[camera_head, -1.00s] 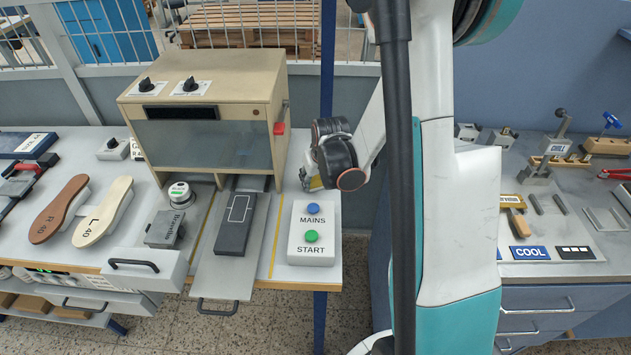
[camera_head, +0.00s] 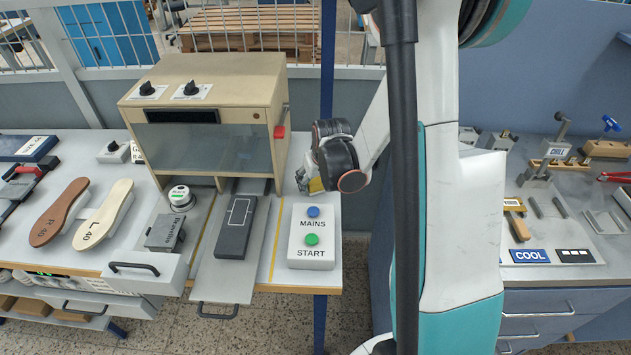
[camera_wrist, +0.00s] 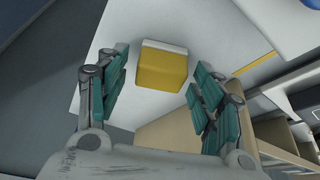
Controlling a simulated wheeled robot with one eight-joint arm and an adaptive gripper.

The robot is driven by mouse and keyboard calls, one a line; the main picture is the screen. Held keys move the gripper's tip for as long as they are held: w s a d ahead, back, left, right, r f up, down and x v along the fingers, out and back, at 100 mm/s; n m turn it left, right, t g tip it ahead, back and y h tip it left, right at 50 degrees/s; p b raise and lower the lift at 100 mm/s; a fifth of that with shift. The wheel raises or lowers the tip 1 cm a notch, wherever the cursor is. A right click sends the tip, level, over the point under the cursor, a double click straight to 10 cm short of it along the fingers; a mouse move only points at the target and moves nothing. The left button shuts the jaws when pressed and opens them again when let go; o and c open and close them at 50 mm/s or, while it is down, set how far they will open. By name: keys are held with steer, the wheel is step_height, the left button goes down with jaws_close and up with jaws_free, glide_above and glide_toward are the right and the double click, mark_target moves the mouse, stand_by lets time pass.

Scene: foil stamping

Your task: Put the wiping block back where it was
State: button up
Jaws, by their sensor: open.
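The wiping block is yellow with a white layer along one side. In the wrist view the wiping block (camera_wrist: 163,68) sits on the pale worktop between my two fingers. My gripper (camera_wrist: 157,76) is open, with one teal-padded finger on each side of the block. In the head view my gripper (camera_head: 306,180) is low over the bench, right of the beige press and behind the button box. A bit of the yellow block (camera_head: 316,186) shows there; my wrist hides the rest.
The beige press (camera_head: 205,128) stands left of my gripper. The white box (camera_head: 312,255) with MAINS and START buttons is just in front. A dark block (camera_head: 236,240) lies on the press's pulled-out slide. Two shoe soles (camera_head: 104,215) lie farther left.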

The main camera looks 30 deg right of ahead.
steer(key=d+p+v, duration=0.1)
steer(key=p+v, duration=0.2)
steer(key=v, duration=0.8)
steer(key=shift+a, duration=0.5)
steer(key=shift+s, duration=0.1)
stand_by(0.5)
